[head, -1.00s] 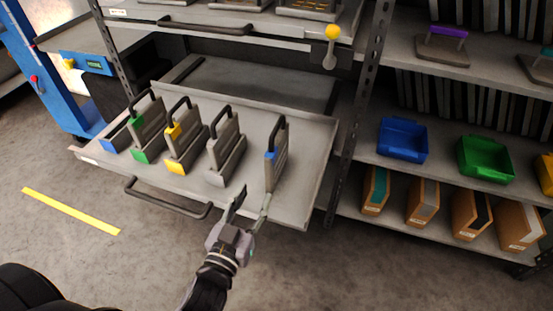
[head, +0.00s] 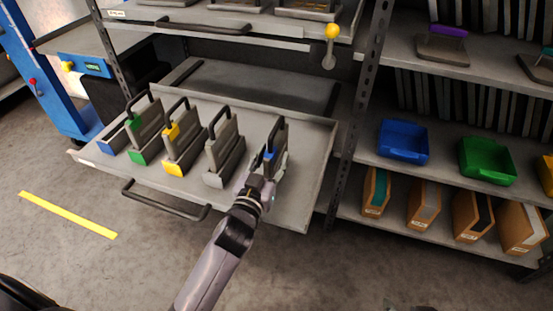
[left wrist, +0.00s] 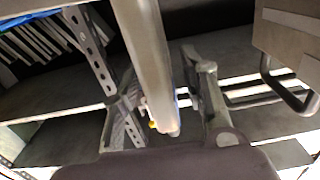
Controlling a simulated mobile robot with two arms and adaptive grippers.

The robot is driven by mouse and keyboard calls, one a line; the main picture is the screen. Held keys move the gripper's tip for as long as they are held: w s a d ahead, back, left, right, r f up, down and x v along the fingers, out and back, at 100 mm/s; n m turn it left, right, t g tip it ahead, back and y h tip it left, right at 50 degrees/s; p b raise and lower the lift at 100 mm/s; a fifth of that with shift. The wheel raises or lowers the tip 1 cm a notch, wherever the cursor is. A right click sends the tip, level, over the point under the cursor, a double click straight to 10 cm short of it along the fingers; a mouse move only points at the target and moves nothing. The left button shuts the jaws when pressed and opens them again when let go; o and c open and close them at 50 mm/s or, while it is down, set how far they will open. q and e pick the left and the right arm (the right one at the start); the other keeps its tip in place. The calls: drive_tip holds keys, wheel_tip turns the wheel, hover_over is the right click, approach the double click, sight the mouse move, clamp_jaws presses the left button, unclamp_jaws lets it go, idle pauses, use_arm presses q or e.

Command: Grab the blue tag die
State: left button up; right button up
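The blue tag die (head: 279,138) stands upright near the right end of the pulled-out tray (head: 312,160). It is a grey plate with a dark handle on top and a blue tag, partly hidden by my gripper. My left gripper (head: 266,166) is at the die's near end, with its fingers on either side of it. In the left wrist view, a pale upright form (left wrist: 147,50), seemingly the die's edge, lies between the fingers. A gap shows beside the right finger, so the gripper looks open. My right gripper is not in view.
A grey die (head: 224,150) stands just left. Yellow (head: 183,140), green (head: 145,130) and another blue-marked die (head: 115,138) stand further left. A shelf post (head: 358,120) rises right of the tray. Blue (head: 403,141) and green (head: 487,160) bins sit on the right shelf.

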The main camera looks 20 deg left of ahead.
use_arm(q)
drive_tip(key=w, duration=0.4)
drive_tip(key=shift+f+b, duration=0.15)
drive_tip(key=shift+b, duration=0.2)
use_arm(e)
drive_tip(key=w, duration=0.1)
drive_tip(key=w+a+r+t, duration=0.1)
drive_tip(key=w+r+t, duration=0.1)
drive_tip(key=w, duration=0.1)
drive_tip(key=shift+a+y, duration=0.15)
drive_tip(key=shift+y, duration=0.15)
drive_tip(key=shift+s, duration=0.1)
use_arm(q)
clamp_jaws()
drive_tip(key=shift+r, duration=0.3)
